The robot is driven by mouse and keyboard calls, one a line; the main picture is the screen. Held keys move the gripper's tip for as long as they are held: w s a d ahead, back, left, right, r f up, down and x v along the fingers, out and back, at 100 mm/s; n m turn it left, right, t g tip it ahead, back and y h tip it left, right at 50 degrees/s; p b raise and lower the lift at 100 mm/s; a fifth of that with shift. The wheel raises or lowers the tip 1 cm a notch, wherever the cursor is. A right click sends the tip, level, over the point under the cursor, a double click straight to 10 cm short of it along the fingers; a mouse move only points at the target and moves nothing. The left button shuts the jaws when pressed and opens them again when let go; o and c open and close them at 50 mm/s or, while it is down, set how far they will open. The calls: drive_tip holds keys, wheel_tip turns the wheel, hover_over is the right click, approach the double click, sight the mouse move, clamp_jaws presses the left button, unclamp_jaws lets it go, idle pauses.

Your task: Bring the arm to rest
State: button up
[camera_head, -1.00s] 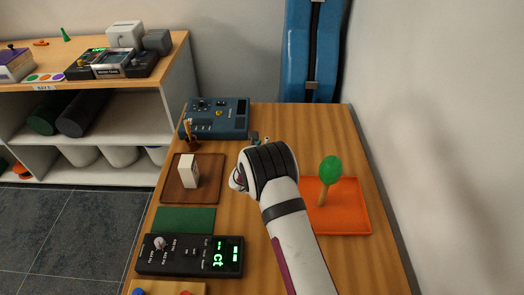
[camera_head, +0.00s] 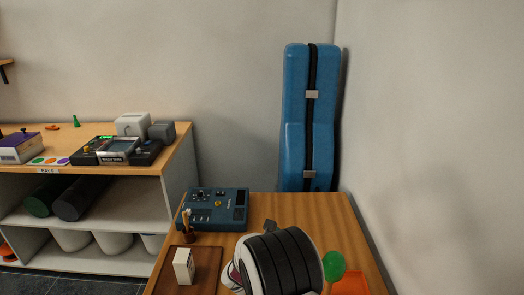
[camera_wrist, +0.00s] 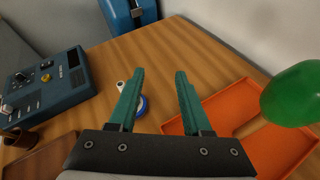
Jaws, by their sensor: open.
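My gripper (camera_wrist: 160,76) is open in the wrist view, its two teal fingers apart with nothing held between them. It points over the wooden table (camera_wrist: 215,65). A small white and blue object (camera_wrist: 141,103) lies on the table, partly hidden behind the left finger. In the head view my dark-banded wrist fills the bottom middle and hides most of the gripper and the table behind it.
A green maraca (camera_head: 333,265) stands at the orange tray (camera_head: 352,284), right of my wrist. A blue instrument panel (camera_head: 217,210), a brown tray (camera_head: 207,267) and a white block (camera_head: 184,265) are left. A blue case (camera_head: 310,125) stands behind. The wall closes the right side.

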drive_tip(key=s+d+r+m+g, duration=0.1)
drive_tip(key=s+d+r+m, duration=0.2)
drive_tip(key=m, duration=0.1)
drive_tip(key=s+d+r+m+g+h, duration=0.1)
drive_tip(key=s+d+r+m+g, duration=0.1)
drive_tip(key=s+d+r+m, duration=0.1)
drive_tip(key=s+d+r+m+g, duration=0.1)
drive_tip(key=s+d+r+m, duration=0.2)
drive_tip(key=d+r+m, duration=0.1)
drive_tip(key=shift+d+r+m+g+h, duration=0.4)
drive_tip(key=shift+d+r, duration=0.1)
drive_tip(key=shift+d, duration=0.1)
drive_tip(key=s+r+m+g+y, duration=0.2)
drive_tip(key=s+r+m+y, duration=0.2)
drive_tip(key=s+m, duration=0.85)
drive_tip(key=s+a+f+m+g+y, duration=0.1)
drive_tip(key=s+a+f+m, duration=0.1)
drive_tip(key=s, duration=0.4)
drive_tip(key=s+a+f+m+g+y, duration=0.2)
drive_tip(key=s+a+m, duration=0.1)
drive_tip(key=s, duration=0.4)
drive_tip(key=s+a+f+m+g+y, duration=0.1)
drive_tip(key=s+a+f+m+y, duration=0.1)
drive_tip(key=s, duration=0.4)
drive_tip(key=shift+s+a+f+m+g, duration=0.15)
drive_tip(key=shift+a+f+m+g, duration=0.25)
drive_tip(key=shift+a+m, duration=0.45)
